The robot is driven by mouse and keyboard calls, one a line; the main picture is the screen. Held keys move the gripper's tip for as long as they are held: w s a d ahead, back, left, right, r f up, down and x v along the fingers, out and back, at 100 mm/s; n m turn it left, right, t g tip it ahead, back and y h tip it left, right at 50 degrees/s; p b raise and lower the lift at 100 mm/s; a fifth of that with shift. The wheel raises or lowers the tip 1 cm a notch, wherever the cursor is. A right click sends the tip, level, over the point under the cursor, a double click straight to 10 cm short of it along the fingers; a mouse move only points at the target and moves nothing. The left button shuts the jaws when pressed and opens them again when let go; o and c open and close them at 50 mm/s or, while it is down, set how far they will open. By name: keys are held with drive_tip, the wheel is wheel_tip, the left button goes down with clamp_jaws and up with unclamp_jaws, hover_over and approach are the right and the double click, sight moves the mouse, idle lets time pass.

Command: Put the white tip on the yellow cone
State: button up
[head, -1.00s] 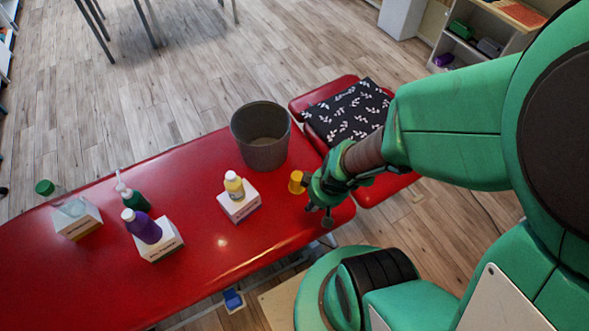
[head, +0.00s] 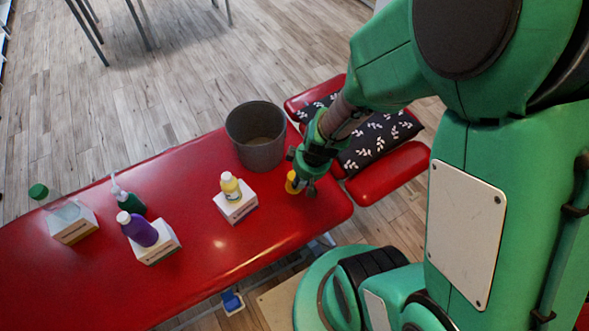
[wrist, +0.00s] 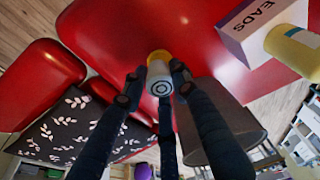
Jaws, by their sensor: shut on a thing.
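The yellow cone (head: 292,183) stands on the red table near its right end, partly hidden by my gripper (head: 301,174). In the wrist view the fingers of my gripper (wrist: 160,84) are closed around a white tip (wrist: 159,70), with a grey ringed end facing the camera. The yellow cone (wrist: 158,55) shows just beyond the white tip and in line with it. I cannot tell whether the two touch. The white tip is hidden in the head view.
A dark grey bin (head: 257,155) stands close behind my gripper on the red table (head: 205,265). A yellow bottle (head: 230,186) sits on a white box to the left. More bottles stand farther left. A patterned dark cushion (head: 378,140) lies at the right.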

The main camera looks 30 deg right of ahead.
sight(293, 174)
drive_tip(key=shift+w+d+f, duration=0.1)
drive_tip(key=shift+w+d, duration=0.1)
drive_tip(key=shift+w, duration=0.8)
drive_tip(key=shift+w+d+f, duration=0.1)
drive_tip(key=shift+w+d, duration=0.05)
drive_tip(key=shift+w, duration=0.9)
drive_tip(key=shift+w+d+f, duration=0.1)
drive_tip(key=shift+w+d, duration=0.1)
drive_tip(key=shift+w, duration=0.8)
drive_tip(key=shift+w, duration=0.15)
drive_tip(key=shift+w+d, duration=0.1)
drive_tip(key=shift+w, duration=0.15)
drive_tip(key=shift+f+b, duration=0.9)
drive_tip(key=shift+f, duration=0.9)
drive_tip(key=shift+f, duration=0.1)
drive_tip(key=o, duration=0.9)
drive_tip(key=shift+o, duration=0.2)
drive_tip(key=shift+r, duration=0.2)
drive_tip(key=p+v, duration=0.3)
drive_tip(key=v, duration=0.8)
drive_tip(key=shift+r, duration=0.4)
